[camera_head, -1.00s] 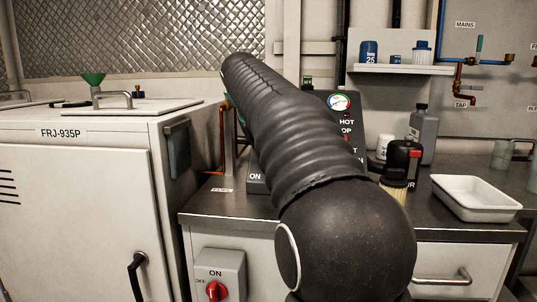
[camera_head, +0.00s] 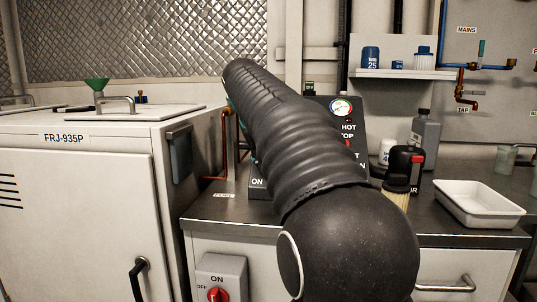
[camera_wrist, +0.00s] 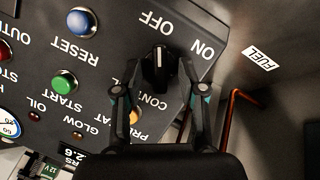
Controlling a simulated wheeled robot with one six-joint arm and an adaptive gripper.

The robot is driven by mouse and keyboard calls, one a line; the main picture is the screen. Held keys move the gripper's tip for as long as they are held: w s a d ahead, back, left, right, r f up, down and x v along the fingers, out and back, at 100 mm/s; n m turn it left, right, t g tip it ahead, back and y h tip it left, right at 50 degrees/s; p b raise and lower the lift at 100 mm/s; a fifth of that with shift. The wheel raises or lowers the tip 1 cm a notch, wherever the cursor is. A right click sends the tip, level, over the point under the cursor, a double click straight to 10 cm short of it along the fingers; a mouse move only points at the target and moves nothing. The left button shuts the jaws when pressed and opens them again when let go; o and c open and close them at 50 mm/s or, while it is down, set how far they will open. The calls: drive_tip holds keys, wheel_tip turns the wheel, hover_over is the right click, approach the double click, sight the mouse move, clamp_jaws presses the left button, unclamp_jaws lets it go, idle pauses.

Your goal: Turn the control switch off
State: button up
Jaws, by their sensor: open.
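The control switch (camera_wrist: 158,66) is a black knob with a white line on the dark panel, which appears upside down in the wrist view. The OFF label (camera_wrist: 157,22) is above it and the ON label (camera_wrist: 202,49) is to its upper right. The white line runs roughly up and down in the picture, in line with OFF. My gripper (camera_wrist: 160,77) is open, with one finger on each side of the knob. I cannot tell whether either finger touches it. In the head view, my arm hides the switch and gripper.
A blue RESET button (camera_wrist: 81,21) and a green START button (camera_wrist: 65,82) are left of the switch. A copper pipe (camera_wrist: 228,120) runs at the right. A red rotary switch (camera_head: 217,295), white tray (camera_head: 480,203) and grey bottle (camera_head: 424,140) are farther off.

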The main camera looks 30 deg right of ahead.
drive_tip(key=v, duration=1.1)
drive_tip(key=shift+s+a+r, duration=0.15)
drive_tip(key=shift+a+r, duration=0.05)
drive_tip(key=shift+r, duration=0.15)
drive_tip(key=s+a+f+y, duration=0.1)
drive_tip(key=s+a+f, duration=0.2)
drive_tip(key=s+f, duration=0.5)
drive_tip(key=s+a+f+n+t+y, duration=0.1)
drive_tip(key=s+a+f, duration=0.3)
drive_tip(key=s+f, duration=0.4)
drive_tip(key=s+a+f+t+y, duration=0.1)
drive_tip(key=s+a+f, duration=0.3)
drive_tip(key=f, duration=1.4)
drive_tip(key=s+y, duration=0.1)
drive_tip(key=s, duration=0.3)
drive_tip(key=shift+s+y, duration=0.4)
drive_tip(key=shift+d, duration=0.1)
